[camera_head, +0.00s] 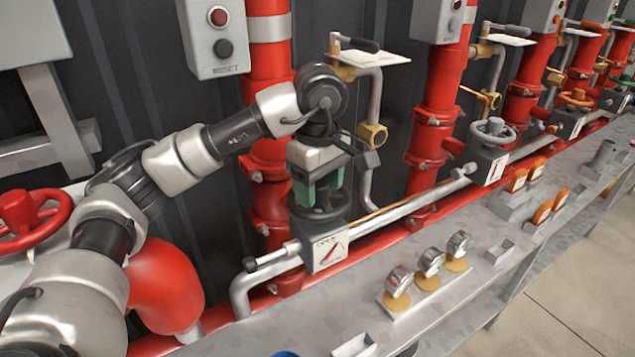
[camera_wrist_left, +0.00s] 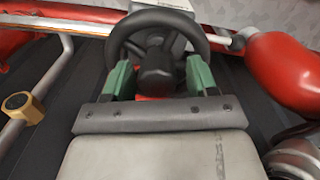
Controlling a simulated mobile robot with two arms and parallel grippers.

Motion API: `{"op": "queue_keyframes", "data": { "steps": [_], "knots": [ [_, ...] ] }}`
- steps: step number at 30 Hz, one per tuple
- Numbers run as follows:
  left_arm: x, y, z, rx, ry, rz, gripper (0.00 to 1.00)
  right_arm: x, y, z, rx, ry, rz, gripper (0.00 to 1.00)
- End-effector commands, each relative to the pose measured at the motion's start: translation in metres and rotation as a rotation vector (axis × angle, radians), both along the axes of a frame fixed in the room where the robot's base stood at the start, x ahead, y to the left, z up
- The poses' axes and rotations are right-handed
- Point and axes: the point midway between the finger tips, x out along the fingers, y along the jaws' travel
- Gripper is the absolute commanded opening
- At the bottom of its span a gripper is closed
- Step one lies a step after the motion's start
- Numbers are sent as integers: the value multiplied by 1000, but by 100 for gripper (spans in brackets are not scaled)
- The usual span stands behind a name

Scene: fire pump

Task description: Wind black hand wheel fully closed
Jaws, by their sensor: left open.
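The black hand wheel (camera_head: 313,214) sits on top of a valve box with a white dial plate (camera_head: 329,250) on the pipe. In the left wrist view the wheel (camera_wrist_left: 199,40) fills the upper middle, its dark hub between my fingers. My left gripper (camera_head: 318,190) points down at the wheel from above. Its two green fingers (camera_wrist_left: 158,80) are open, one on each side of the hub, within the rim's outline. I cannot tell whether they touch the wheel. The dial has a red pointer; its lettering is too small to read surely. My right gripper is not in view.
Red vertical pipes (camera_head: 437,95) stand behind the bench. A grey hand wheel (camera_head: 493,131) and an orange one (camera_head: 576,98) are farther right. A red hand wheel (camera_head: 60,212) is at left. Round gauges (camera_head: 430,262) stand on the metal bench (camera_head: 250,335).

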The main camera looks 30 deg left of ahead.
Motion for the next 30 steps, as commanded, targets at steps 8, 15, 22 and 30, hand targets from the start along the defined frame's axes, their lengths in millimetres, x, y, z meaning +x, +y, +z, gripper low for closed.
{"op": "queue_keyframes", "data": {
  "steps": [8,15,22,30],
  "knots": [
    [1,-1,1,1,0,300,58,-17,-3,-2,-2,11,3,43],
    [2,-2,2,0,-1,633,58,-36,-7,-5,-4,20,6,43],
    [2,-2,1,0,-1,706,58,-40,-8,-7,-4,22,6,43],
    [2,-2,1,0,-1,703,31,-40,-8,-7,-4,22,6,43]
  ]
}}
